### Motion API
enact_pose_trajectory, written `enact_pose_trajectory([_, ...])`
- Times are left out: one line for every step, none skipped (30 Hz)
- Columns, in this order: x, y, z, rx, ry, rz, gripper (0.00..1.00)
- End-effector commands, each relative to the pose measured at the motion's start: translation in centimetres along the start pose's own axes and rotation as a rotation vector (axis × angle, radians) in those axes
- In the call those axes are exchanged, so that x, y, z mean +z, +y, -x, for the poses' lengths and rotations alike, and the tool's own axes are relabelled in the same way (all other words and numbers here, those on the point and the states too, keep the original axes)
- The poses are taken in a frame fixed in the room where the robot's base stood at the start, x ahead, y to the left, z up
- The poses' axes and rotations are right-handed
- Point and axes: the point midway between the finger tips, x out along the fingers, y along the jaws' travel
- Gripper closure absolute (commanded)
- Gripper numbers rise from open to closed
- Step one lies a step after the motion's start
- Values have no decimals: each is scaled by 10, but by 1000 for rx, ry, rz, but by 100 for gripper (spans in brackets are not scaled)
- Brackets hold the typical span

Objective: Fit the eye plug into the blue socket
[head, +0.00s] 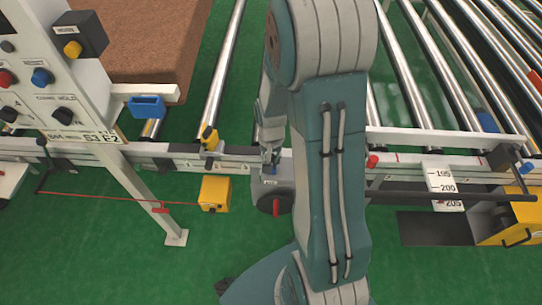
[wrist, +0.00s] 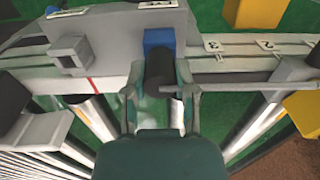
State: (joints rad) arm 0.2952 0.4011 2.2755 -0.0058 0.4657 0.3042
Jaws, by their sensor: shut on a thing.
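The blue socket (wrist: 158,38) sits on a grey housing (wrist: 110,38) in the wrist view. A dark grey rounded piece, which looks like the eye plug (wrist: 160,70), stands between my fingers and overlaps the socket's edge. I cannot tell whether it is inside the socket or only against it. My gripper (wrist: 160,88) is shut on this plug. In the head view my gripper (head: 268,150) points down at the grey housing (head: 275,190) beside the rail. The plug is mostly hidden there, and only a speck of blue shows at the housing's top.
A white control panel (head: 60,80) with knobs stands at the left. A yellow box (head: 215,194) is left of the housing, with a red line running to it. Metal rollers (head: 225,70) and a brown mattress (head: 140,45) lie behind. A numbered plate (head: 442,185) is at the right.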

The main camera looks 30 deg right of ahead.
Motion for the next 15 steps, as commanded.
enact_pose_trajectory([0, 0, -1, 0, -1, 0, 100])
enact_pose_trajectory([0, 0, -2, 0, -1, 0, 60])
enact_pose_trajectory([0, 0, -1, 0, 0, 0, 42])
enact_pose_trajectory([0, 0, -1, 0, 0, 0, 29])
enact_pose_trajectory([0, 0, -1, 0, 0, 0, 24])
enact_pose_trajectory([0, 0, -1, 0, 0, 0, 24])
enact_pose_trajectory([0, 0, -1, 0, 0, 0, 24])
enact_pose_trajectory([0, 0, -1, 0, 0, 0, 24])
enact_pose_trajectory([0, 0, -1, 0, 0, 0, 24])
enact_pose_trajectory([0, 0, -1, 0, 0, 0, 24])
enact_pose_trajectory([0, 0, -1, 0, 0, 0, 24])
enact_pose_trajectory([0, 0, -1, 0, 0, 0, 24])
enact_pose_trajectory([0, 0, -1, 0, 0, 0, 24])
enact_pose_trajectory([0, 0, -1, 0, 0, 0, 24])
enact_pose_trajectory([0, 0, -1, 0, 0, 0, 24])
